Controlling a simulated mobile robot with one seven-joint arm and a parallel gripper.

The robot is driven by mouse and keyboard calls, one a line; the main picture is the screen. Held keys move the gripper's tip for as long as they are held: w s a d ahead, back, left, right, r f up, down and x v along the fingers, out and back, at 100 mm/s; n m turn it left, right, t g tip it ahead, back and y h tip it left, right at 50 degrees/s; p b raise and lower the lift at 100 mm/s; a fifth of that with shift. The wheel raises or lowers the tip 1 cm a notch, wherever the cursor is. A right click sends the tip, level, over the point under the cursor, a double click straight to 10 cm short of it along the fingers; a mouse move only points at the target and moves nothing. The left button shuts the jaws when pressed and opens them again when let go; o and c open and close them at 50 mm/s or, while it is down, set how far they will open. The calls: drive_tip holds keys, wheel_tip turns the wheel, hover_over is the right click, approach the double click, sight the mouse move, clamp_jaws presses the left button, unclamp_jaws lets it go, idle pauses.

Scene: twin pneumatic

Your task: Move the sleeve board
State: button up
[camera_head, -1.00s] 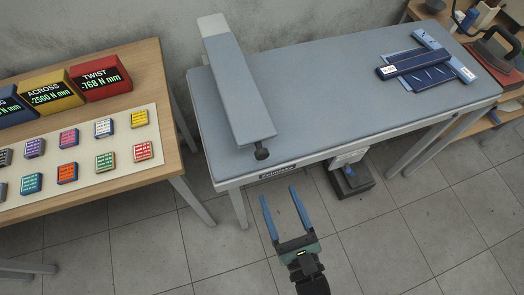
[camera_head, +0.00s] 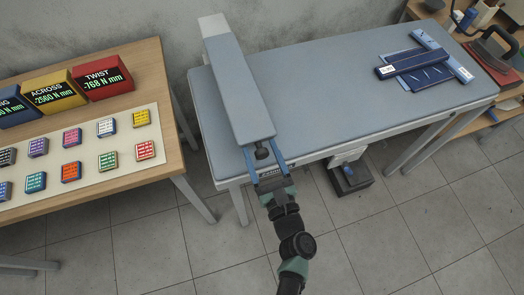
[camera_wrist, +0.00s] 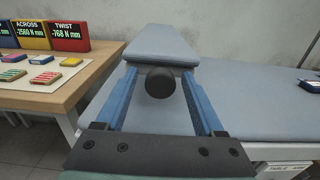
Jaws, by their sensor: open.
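The sleeve board (camera_head: 238,88) is a long, narrow grey-blue padded board. It lies lengthwise over the left part of the grey-blue ironing table (camera_head: 320,90), its near end at the front edge. A dark round knob (camera_head: 262,153) sticks out at that near end. My gripper (camera_head: 264,158) is open, with long blue fingers on either side of the knob. In the wrist view the knob (camera_wrist: 160,82) sits between the two fingers, and the fingertips reach the board's near end (camera_wrist: 160,60). Whether the fingers touch the board cannot be told.
A wooden table (camera_head: 150,100) on the left holds coloured display boxes (camera_head: 103,79) and several small coloured blocks. An iron (camera_head: 492,50) stands at the far right. A pedal unit (camera_head: 350,178) sits on the floor below.

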clamp_jaws()
idle(1.3)
